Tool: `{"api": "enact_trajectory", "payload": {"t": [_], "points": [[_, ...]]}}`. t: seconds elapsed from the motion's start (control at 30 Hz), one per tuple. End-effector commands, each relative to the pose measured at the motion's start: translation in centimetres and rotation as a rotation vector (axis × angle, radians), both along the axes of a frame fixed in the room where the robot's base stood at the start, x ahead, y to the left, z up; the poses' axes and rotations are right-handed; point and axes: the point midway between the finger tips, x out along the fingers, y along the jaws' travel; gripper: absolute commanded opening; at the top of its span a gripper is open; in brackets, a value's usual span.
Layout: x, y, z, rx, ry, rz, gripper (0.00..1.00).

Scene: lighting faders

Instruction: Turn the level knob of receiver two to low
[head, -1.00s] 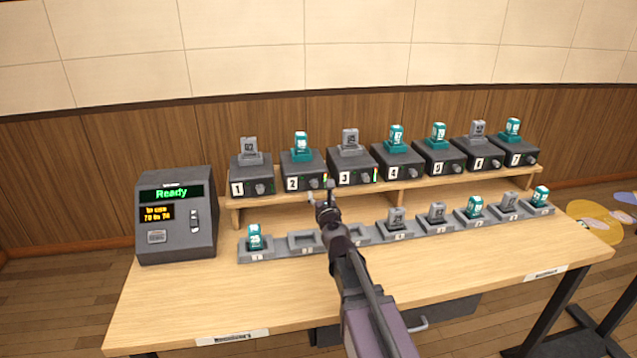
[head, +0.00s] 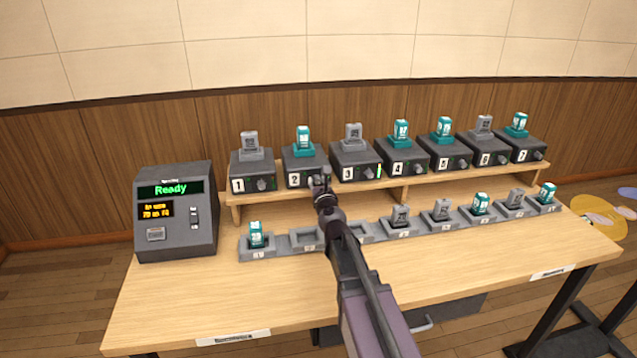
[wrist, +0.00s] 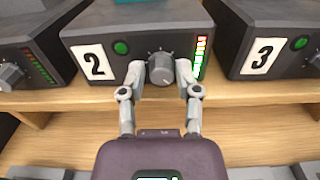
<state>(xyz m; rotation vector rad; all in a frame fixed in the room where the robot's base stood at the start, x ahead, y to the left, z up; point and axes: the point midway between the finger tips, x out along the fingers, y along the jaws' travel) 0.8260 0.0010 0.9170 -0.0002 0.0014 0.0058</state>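Receiver two (head: 296,167) is a dark box with a white "2" label and a teal unit on top, on the wooden shelf. The wrist view shows the front of receiver two (wrist: 118,62) with a green light, a grey level knob (wrist: 160,68) and a level meter (wrist: 201,57) lit green, yellow and red. My gripper (wrist: 160,74) is open, with one fingertip on each side of the knob. A small gap shows at the left finger; contact at the right is unclear. In the head view my gripper (head: 319,182) hides the knob.
Receiver one (head: 250,171) and receiver three (head: 353,162) stand close on either side. A row of docking slots (head: 285,244) lies on the table below the shelf, some holding units. A console (head: 176,225) reading "Ready" stands at the left.

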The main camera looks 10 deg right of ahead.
Motion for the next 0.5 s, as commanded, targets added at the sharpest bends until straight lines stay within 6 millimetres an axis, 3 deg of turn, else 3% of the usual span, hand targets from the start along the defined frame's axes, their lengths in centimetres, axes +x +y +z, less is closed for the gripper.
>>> {"api": "enact_trajectory", "payload": {"t": [0.03,0.1,0.5], "points": [[0.0,-0.1,0.0,0.0,0.0,-0.001,0.13],[0.01,-0.15,0.0,0.0,0.0,-0.001,0.0],[0.03,-0.44,-0.01,-0.028,0.0,-0.005,0.0]]}}
